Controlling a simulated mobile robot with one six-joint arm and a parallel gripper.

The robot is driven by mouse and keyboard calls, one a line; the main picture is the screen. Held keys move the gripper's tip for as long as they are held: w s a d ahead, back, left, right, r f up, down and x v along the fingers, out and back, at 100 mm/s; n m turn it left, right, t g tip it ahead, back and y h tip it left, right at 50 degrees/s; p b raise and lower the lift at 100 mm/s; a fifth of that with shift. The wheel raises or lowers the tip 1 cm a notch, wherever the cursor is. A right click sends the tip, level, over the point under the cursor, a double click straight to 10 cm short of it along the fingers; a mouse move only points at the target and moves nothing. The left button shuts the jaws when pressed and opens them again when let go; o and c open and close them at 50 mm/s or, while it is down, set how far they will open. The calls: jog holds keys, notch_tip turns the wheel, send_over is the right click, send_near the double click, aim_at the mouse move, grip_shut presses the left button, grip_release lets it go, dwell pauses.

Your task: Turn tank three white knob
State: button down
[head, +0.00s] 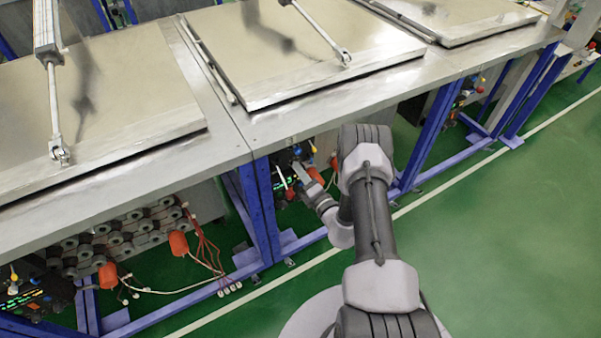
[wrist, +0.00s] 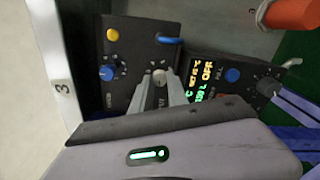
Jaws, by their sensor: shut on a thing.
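The white knob (wrist: 159,76) is on this panel, at the tips of my gripper (wrist: 160,84). My gripper is shut on the white knob, and its fingers hide part of it. In the head view my gripper (head: 300,168) reaches to the panel under the table edge; the knob is too small to make out there.
A blue knob (wrist: 106,73), a yellow knob (wrist: 112,34) and a blue lever (wrist: 168,41) are close by. A lit display (wrist: 203,75) is to the right. Blue table legs (head: 258,205) stand near my arm. Green floor (head: 500,230) is clear at right.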

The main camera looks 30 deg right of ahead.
jog(key=shift+n, duration=0.5)
jog(key=c, duration=1.3)
grip_release()
jog(key=s+p, duration=0.4)
jog(key=s, duration=1.3)
jog(key=shift+s+d, duration=0.25)
jog(key=shift+d, duration=0.05)
